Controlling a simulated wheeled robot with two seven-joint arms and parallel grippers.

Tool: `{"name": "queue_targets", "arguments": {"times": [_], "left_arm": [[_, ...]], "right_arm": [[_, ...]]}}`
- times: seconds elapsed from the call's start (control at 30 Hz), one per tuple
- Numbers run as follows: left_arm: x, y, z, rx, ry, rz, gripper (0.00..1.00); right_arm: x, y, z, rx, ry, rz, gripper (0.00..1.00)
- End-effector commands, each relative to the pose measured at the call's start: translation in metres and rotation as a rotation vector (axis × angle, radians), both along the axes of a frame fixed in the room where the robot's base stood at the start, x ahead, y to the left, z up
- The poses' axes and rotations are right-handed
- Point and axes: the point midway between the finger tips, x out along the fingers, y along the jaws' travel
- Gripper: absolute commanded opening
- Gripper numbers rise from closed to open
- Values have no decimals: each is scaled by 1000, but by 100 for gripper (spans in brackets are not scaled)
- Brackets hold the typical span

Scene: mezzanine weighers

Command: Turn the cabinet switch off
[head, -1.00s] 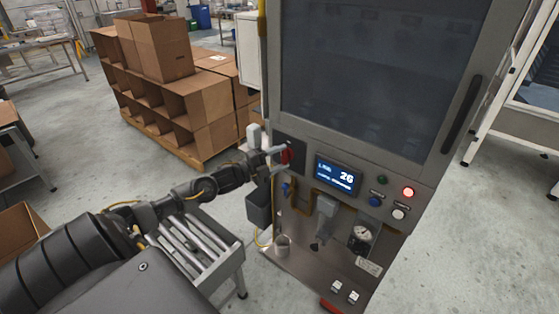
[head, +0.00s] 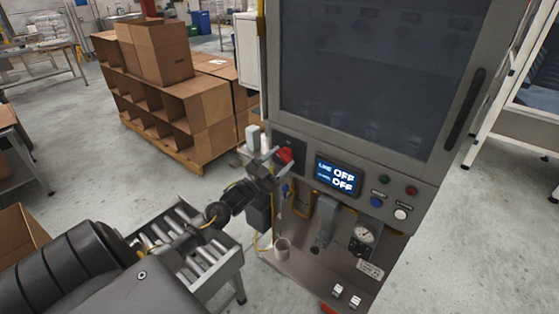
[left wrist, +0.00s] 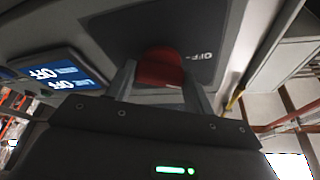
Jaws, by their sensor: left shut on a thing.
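The cabinet switch, a red knob (head: 284,155) on a dark plate, sits at the left of the cabinet's (head: 345,160) front panel. My left gripper (head: 272,160) is at the knob, with its fingers shut on it. In the left wrist view the red knob (left wrist: 160,68) stands between the two fingers, and an "OFF" mark shows on the dark plate beside it. The display (head: 338,176) reads "OFF" on two lines; it also shows in the left wrist view (left wrist: 55,75). My right gripper is not in view.
Small buttons (head: 400,214) and a pressure gauge (head: 364,234) are right of and below the display. A roller conveyor (head: 228,264) stands below my left arm. Cardboard boxes (head: 160,52) are stacked behind on a pallet. Open floor lies left of the cabinet.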

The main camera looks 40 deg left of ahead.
Motion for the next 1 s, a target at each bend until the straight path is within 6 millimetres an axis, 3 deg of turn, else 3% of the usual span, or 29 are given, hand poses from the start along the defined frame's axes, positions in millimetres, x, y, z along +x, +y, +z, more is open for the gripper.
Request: {"name": "queue_targets", "arguments": {"times": [0.5,1.0], "left_arm": [[0,-3,-1,-379,-5,0,30],[0,-3,-2,-474,-7,-1,30]], "right_arm": [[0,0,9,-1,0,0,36],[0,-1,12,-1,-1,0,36]]}}
